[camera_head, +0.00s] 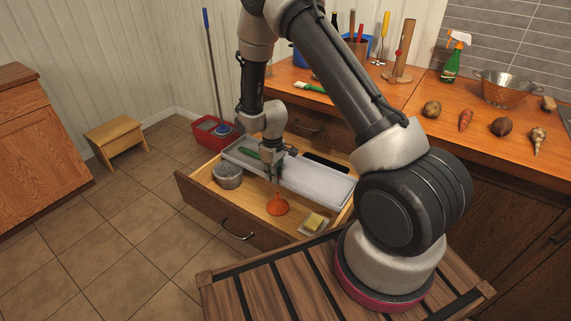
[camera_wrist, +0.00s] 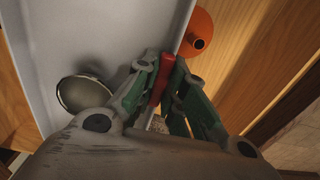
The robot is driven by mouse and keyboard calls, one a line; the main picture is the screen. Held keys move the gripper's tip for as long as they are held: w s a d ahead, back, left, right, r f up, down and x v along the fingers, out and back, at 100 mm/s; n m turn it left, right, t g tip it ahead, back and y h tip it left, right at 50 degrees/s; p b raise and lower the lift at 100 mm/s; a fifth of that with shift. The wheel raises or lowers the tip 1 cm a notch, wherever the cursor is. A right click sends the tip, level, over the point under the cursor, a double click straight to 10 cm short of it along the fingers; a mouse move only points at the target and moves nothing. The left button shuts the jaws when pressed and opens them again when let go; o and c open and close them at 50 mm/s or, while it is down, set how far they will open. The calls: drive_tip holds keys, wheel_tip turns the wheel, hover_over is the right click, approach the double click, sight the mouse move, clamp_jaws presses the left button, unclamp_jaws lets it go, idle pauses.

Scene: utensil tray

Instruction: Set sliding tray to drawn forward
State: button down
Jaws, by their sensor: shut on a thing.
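The sliding tray (camera_head: 316,184) is a long, shallow, light grey tray lying across the back part of an open wooden drawer (camera_head: 262,238). Its grey floor and front wall also show in the wrist view (camera_wrist: 112,28). My gripper (camera_head: 272,180) is over the tray's front edge. In the wrist view my gripper (camera_wrist: 166,84) is shut on a red grip (camera_wrist: 162,76) at the tray's front wall. The exact contact is partly hidden by the fingers. A green-handled utensil (camera_head: 247,153) lies in the tray's left part.
In front of the tray, the drawer holds a grey round tin (camera_head: 228,176), an orange funnel (camera_head: 277,206) and a yellow block on a dish (camera_head: 315,222). A black object (camera_head: 325,161) lies behind the tray. Bare drawer floor shows between these front items.

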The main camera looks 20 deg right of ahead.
drive_tip(key=s+a, duration=0.5)
drive_tip(key=a, duration=0.3)
drive_tip(key=shift+s+a, duration=0.3)
drive_tip(key=c, duration=1.5)
unclamp_jaws()
wheel_tip(320, 180, up, 12)
